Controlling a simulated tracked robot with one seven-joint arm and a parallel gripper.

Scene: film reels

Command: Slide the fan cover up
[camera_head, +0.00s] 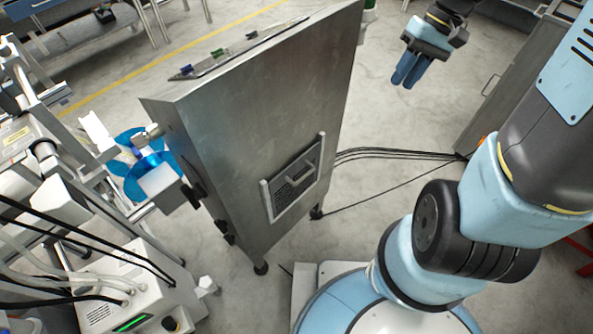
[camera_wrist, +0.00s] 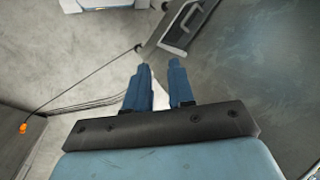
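The fan cover (camera_head: 299,168) is a dark grey panel with a handle slot, set between two pale rails on the side of a tall metal cabinet (camera_head: 265,105). A dark vent grille (camera_head: 288,196) shows at its lower part. In the wrist view the cover (camera_wrist: 186,23) is at the top, right of centre, partly cut off by the frame edge. My gripper (camera_head: 405,78) is in the air right of the cabinet, well apart from the cover. In the wrist view its two blue fingers (camera_wrist: 160,68) stand apart with nothing between them.
Black cables (camera_head: 390,153) run from the cabinet across the floor to a grey cabinet (camera_head: 490,85) at the right. Blue reels (camera_head: 145,175) and a white machine (camera_head: 120,290) stand at the left. The floor (camera_head: 370,110) between the cabinets is otherwise clear.

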